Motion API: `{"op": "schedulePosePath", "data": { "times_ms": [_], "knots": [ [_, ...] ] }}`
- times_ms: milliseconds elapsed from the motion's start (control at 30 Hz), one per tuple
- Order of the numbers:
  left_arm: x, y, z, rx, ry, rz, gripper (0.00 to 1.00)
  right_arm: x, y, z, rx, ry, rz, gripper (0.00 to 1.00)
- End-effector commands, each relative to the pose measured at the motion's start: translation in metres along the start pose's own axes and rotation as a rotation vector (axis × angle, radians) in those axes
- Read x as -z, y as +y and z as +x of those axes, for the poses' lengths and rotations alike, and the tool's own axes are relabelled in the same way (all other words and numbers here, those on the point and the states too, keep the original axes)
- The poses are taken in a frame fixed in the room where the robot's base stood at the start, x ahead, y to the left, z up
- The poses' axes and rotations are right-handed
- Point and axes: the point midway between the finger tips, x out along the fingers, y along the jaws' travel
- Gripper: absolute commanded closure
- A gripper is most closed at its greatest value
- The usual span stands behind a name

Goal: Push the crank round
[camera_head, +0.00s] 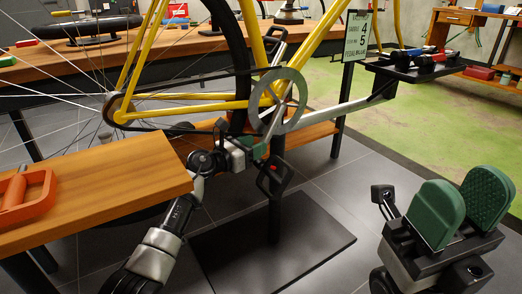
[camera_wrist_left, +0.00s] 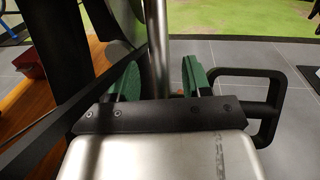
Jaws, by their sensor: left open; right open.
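The yellow bicycle's grey chainring (camera_head: 262,112) stands at the middle of the head view. Its crank reaches down from there to a black pedal (camera_head: 275,178); another pedal (camera_head: 274,42) is above. My left gripper (camera_head: 254,148) is open just below the chainring, beside the lower crank. In the left wrist view, a silver bar (camera_wrist_left: 157,45) runs between its green-padded fingers (camera_wrist_left: 160,80); I cannot tell if it is the crank or the stand arm. The black pedal frame (camera_wrist_left: 275,100) is right of the fingers. My right gripper (camera_head: 462,212) is open and empty at lower right.
A silver stand arm (camera_head: 345,112) runs right to a black tray (camera_head: 425,68). A sign (camera_head: 357,36) stands behind. Floor is free between the stand base (camera_head: 275,250) and my right gripper.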

Motion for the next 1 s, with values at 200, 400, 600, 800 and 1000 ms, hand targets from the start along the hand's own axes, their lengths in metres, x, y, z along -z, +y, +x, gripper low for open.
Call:
{"op": "schedulePosePath", "data": {
  "times_ms": [200,400,600,800,1000],
  "knots": [
    [0.002,0.0,0.024,0.0,-0.001,-0.002,0.52,0.004,-0.002,0.005,0.016,0.042,-0.006,0.57],
    [0.001,0.0,0.029,-0.001,0.0,-0.001,0.52,0.005,-0.002,0.008,0.02,0.049,-0.007,0.57],
    [0.0,0.0,0.029,0.0,0.0,-0.001,0.56,0.005,-0.002,0.009,0.02,0.048,-0.007,0.57],
    [0.0,0.0,0.029,-0.001,0.0,-0.001,0.87,0.005,-0.002,0.009,0.02,0.049,-0.007,0.57],
    [0.0,0.0,0.029,-0.001,0.0,-0.002,1.0,0.004,-0.002,0.008,0.02,0.049,-0.006,0.57]
  ]
}}
